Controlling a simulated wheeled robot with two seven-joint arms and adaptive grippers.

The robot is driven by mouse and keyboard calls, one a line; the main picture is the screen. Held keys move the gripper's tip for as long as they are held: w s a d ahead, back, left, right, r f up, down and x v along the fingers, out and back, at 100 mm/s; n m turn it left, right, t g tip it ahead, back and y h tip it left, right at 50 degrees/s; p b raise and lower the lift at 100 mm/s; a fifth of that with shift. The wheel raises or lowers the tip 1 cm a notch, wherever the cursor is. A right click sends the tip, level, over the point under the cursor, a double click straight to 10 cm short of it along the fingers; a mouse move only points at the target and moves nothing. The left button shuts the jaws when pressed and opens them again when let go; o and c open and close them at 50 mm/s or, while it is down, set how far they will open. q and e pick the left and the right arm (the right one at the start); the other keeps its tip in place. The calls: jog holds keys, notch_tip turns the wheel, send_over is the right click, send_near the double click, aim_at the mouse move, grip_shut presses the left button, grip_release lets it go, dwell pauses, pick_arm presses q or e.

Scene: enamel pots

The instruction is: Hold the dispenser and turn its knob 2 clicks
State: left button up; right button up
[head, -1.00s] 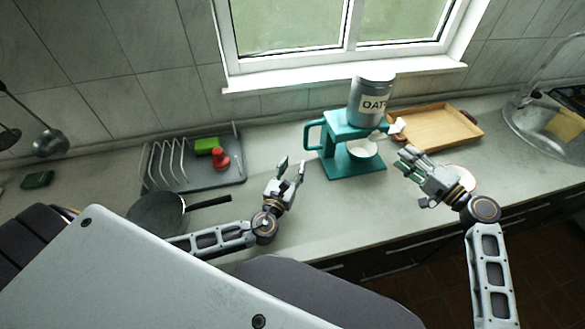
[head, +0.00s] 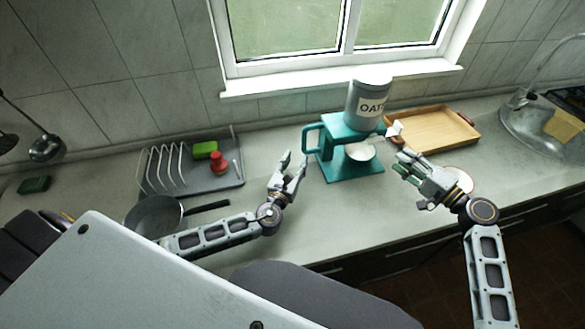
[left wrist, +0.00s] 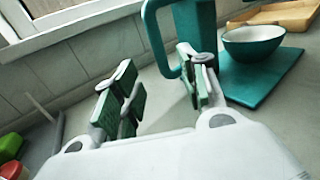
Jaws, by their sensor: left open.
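The teal dispenser (head: 334,136) stands on the counter below the window, with a grey canister labelled "OATS" (head: 368,102) on top. Its loop handle (head: 310,139) points left, and its white knob (head: 394,130) sticks out on the right. A bowl (head: 360,151), white inside and teal outside, sits on its base; it also shows in the left wrist view (left wrist: 262,47). My left gripper (head: 291,166) is open and empty, left of the handle and apart from it. My right gripper (head: 402,165) is just in front of and below the knob; whether its fingers touch anything is unclear.
A grey dish rack (head: 190,168) with a green sponge (head: 205,149) and a red object (head: 218,162) is at left. A dark pan (head: 155,214) lies in front. A wooden tray (head: 440,131) is behind right, and a pale round dish (head: 461,178) is beside my right gripper.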

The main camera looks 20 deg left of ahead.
aim_at(303, 145)
pick_arm(q)
jog(key=shift+w+a, duration=0.15)
jog(key=shift+w, duration=2.3)
jog(key=shift+w+a, duration=0.15)
jog(key=shift+w, duration=2.3)
grip_shut()
